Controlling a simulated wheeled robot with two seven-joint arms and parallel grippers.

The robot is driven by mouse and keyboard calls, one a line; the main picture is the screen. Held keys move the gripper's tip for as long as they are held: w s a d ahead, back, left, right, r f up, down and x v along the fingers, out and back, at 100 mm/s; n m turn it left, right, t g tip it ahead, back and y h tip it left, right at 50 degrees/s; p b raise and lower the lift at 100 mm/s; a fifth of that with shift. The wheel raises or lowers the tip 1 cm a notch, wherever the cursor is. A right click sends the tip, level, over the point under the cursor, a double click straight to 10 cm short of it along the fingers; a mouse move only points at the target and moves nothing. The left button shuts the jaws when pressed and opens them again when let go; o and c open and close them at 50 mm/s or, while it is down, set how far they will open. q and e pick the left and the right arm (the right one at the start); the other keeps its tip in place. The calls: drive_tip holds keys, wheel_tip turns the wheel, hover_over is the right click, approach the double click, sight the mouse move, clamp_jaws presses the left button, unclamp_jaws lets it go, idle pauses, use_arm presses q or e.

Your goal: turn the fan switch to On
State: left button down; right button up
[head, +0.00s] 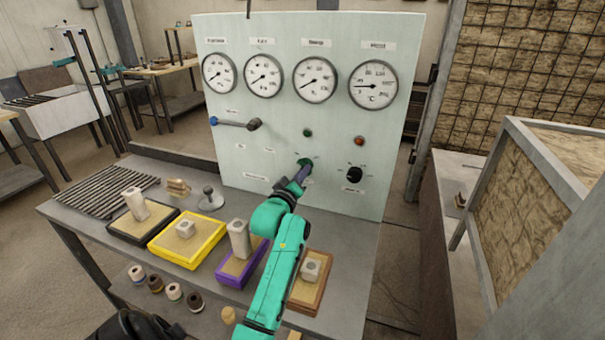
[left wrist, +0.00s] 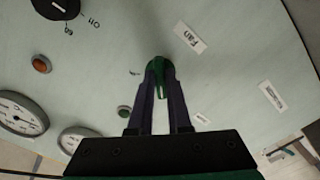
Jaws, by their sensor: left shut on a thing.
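The fan switch is a green knob (head: 305,163) low on the pale panel (head: 285,130). In the left wrist view the green knob (left wrist: 160,66) sits near a small white label reading FAN (left wrist: 190,37). My left gripper (head: 299,179) reaches up to the panel from below. Its two dark fingers (left wrist: 160,100) are closed on the knob, one on each side. The knob's ridge points along the fingers in the wrist view. The fingers hide part of the knob, and its marks are too small to read. My right gripper is not in view.
A black knob (head: 355,175) is to the right of the green one. A red button (head: 359,141), a green button (head: 308,132), a lever (head: 252,124) and several gauges are above. Several sand molds, including a yellow-framed one (head: 165,262), stand on the bench below.

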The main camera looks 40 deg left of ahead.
use_arm(q)
drive_tip(key=shift+m, duration=0.3)
drive_tip(key=m+p, duration=0.1)
drive_tip(key=m, duration=0.4)
drive_tip(key=m+p, duration=0.1)
drive_tip(key=m, duration=0.5)
drive_tip(key=m+p, duration=0.1)
drive_tip(key=m, duration=0.5)
drive_tip(key=shift+s+a, duration=0.15)
drive_tip(key=shift+a, duration=0.2)
drive_tip(key=shift+m, duration=0.3)
drive_tip(key=c, duration=0.9)
unclamp_jaws()
drive_tip(key=shift+o, duration=0.2)
